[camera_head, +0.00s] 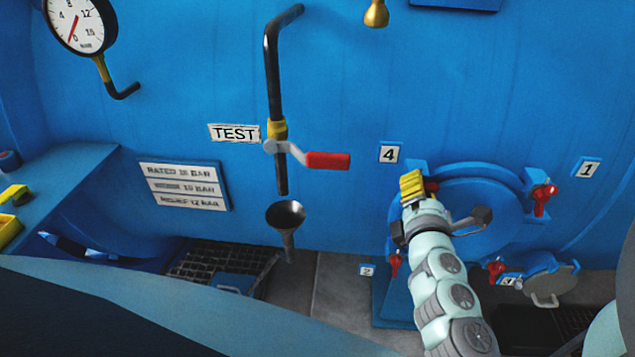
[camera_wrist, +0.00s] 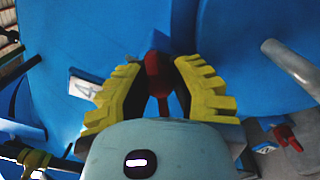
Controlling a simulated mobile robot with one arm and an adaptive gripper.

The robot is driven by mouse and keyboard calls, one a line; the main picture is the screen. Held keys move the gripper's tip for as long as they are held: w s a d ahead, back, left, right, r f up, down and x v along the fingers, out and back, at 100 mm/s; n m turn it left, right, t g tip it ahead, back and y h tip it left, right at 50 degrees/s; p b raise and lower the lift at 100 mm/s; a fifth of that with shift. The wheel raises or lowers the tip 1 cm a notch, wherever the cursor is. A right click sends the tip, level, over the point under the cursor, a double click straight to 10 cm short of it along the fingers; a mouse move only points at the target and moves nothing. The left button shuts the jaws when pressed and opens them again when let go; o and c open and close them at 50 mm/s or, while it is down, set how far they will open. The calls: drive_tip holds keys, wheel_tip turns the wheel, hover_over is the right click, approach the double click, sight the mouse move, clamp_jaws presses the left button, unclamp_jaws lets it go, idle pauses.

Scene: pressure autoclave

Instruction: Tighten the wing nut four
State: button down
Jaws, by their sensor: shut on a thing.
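Wing nut four is red and sits at the upper left of the round blue hatch (camera_head: 480,215), below the "4" label (camera_head: 389,153). In the head view my gripper (camera_head: 414,185) covers most of it; a small red part (camera_head: 432,187) shows at the right of the yellow fingers. In the wrist view the red wing nut (camera_wrist: 157,74) stands between the two yellow fingers of my gripper (camera_wrist: 157,82), which is shut on it. The "4" label (camera_wrist: 84,88) shows at the left there. The nut's threads and seating are hidden.
Red wing nuts one (camera_head: 543,198), two (camera_head: 395,263) and three (camera_head: 495,270) sit around the hatch. A grey lid with a handle (camera_head: 550,280) is at the lower right. A black pipe (camera_head: 272,70) with a red valve lever (camera_head: 328,160) and a funnel (camera_head: 286,215) stand left.

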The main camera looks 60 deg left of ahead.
drive_tip(key=m+b, duration=0.1)
drive_tip(key=m, duration=0.3)
drive_tip(key=shift+f+m, duration=0.15)
drive_tip(key=shift+m, duration=0.25)
drive_tip(key=m+b, duration=0.1)
drive_tip(key=m, duration=0.2)
drive_tip(key=shift+m+b, duration=0.3)
drive_tip(key=shift+b, duration=0.1)
drive_tip(key=m+b, duration=0.2)
drive_tip(key=m, duration=0.2)
drive_tip(key=shift+f+m, duration=0.1)
drive_tip(key=shift+m, duration=0.2)
drive_tip(key=m+b, duration=0.2)
drive_tip(key=m, duration=0.1)
drive_tip(key=shift+m, duration=0.3)
drive_tip(key=m+b, duration=0.3)
drive_tip(key=m, duration=0.1)
drive_tip(key=shift+m+b, duration=0.4)
drive_tip(key=shift+m, duration=2.1)
